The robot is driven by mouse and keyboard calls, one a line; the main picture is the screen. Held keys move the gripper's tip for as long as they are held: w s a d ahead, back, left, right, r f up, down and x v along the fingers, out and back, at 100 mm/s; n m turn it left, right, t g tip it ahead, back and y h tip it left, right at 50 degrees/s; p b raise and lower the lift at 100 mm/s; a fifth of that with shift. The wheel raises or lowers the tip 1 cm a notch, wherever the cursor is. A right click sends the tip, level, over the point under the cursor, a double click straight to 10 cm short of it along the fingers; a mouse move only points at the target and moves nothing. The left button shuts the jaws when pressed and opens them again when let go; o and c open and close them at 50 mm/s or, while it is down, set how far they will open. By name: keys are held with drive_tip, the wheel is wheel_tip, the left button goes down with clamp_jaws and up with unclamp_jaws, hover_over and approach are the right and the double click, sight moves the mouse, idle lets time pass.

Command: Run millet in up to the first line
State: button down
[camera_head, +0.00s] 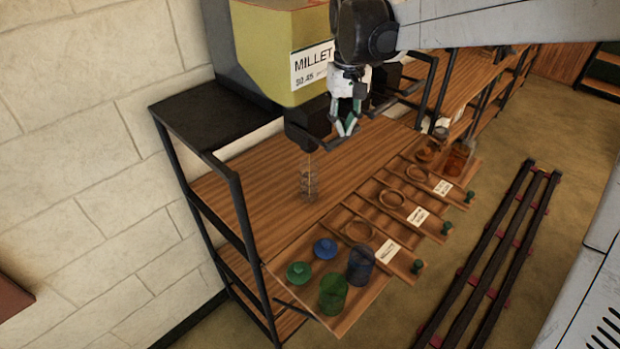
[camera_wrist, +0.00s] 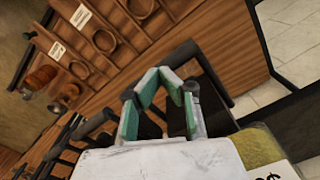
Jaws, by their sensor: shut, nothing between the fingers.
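The yellow millet dispenser (camera_head: 262,45) with its MILLET label (camera_head: 312,66) stands at the back of the wooden counter. Its dark spout (camera_head: 306,130) is above a clear jar (camera_head: 309,186) with ring lines on its wall. A thin pale line runs from under the spout down to the jar; I cannot tell whether it is falling millet, nor the fill level. My gripper (camera_head: 346,132) is shut and empty, just right of the spout beside a dark bar (camera_head: 343,143). In the wrist view its green-padded fingers (camera_wrist: 164,77) come together at the tips; contact with the bar is unclear.
A front tray holds a green jar (camera_head: 333,294), a blue jar (camera_head: 361,265), a green lid (camera_head: 299,273) and a blue lid (camera_head: 325,248). Labelled wooden bays with round rings (camera_head: 358,231) run to the right, toward an orange-filled jar (camera_head: 459,160). The counter around the clear jar is free.

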drive_tip(key=shift+f, duration=0.1)
drive_tip(key=shift+f+b, duration=0.3)
drive_tip(key=shift+f+b, duration=0.3)
drive_tip(key=shift+f, duration=0.25)
idle(0.4)
drive_tip(key=shift+a+f+b, duration=0.1)
drive_tip(key=shift+f+b, duration=0.15)
drive_tip(key=shift+b, duration=0.05)
drive_tip(key=shift+w+f, duration=0.1)
drive_tip(key=shift+f, duration=0.1)
idle(0.4)
wheel_tip(320, 180, up, 8)
drive_tip(key=p, duration=0.3)
drive_tip(key=shift+f+p, duration=0.25)
drive_tip(key=shift+p, duration=0.15)
